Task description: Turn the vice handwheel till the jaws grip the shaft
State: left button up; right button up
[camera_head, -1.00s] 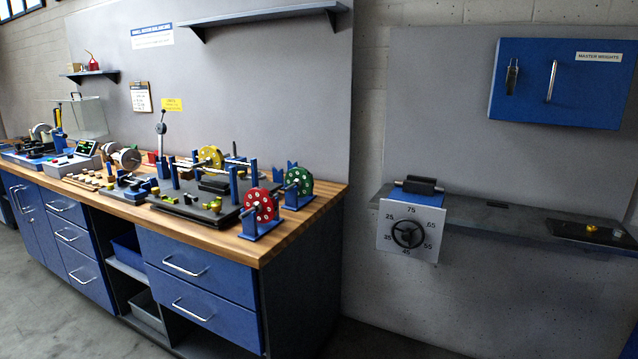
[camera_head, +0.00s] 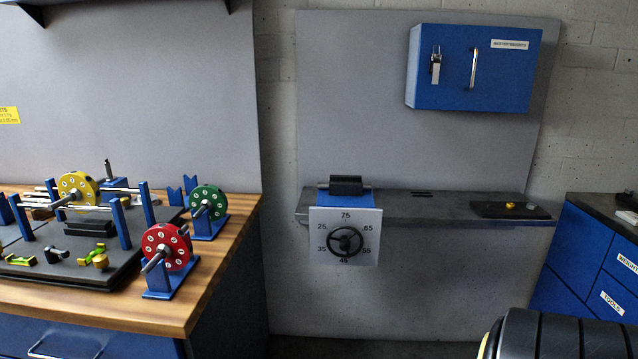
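The vice handwheel (camera_head: 345,241) is a black spoked wheel on a white dial plate (camera_head: 323,219) with numbers such as 75, 65, 55, 45, 35 and 25. The plate hangs at the front of a grey wall shelf. Above it, dark vice jaws (camera_head: 346,186) sit on a blue block (camera_head: 328,199), with a metal bar end showing at their left. I cannot tell from here how tightly the jaws close. Neither of my grippers shows. A dark ribbed part with a yellowish edge, perhaps of my arm, shows at the bottom right.
The wall shelf (camera_head: 430,222) carries a dark tray (camera_head: 497,210) at right. A blue cabinet (camera_head: 474,68) hangs above. The wooden bench (camera_head: 215,262) at left bears red (camera_head: 167,247), green (camera_head: 208,202) and yellow (camera_head: 78,188) rotors. Blue drawers (camera_head: 582,243) stand at right. Floor space below the vice looks clear.

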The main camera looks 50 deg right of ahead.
aim_at(344, 242)
jog(key=z, duration=0.05)
jog(key=i, duration=0.05)
jog(key=z, duration=1.4)
